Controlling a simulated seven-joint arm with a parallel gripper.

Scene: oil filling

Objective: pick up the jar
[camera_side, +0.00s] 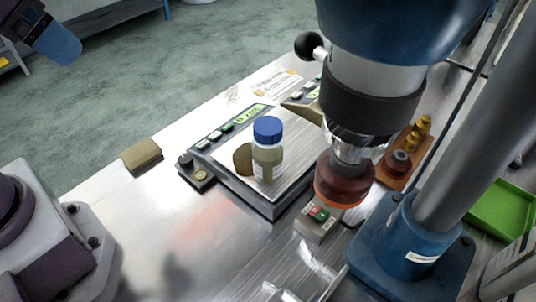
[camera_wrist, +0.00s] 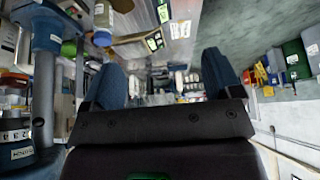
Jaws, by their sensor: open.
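The jar (camera_side: 268,160) has a blue lid and pale yellowish contents. It stands upright on the plate of a scale (camera_side: 297,165) in the side view. Part of my gripper (camera_side: 57,43) shows at the top left corner of that view, raised and well apart from the jar. In the wrist view my gripper (camera_wrist: 163,68) has its two blue fingers spread wide with nothing between them.
A large machine head with a dark red ring (camera_side: 345,180) hangs just right of the jar, on a blue-based column (camera_side: 410,240). A brown block (camera_side: 142,155) lies on the metal table, left of the scale. The table's front left (camera_side: 190,235) is mostly clear.

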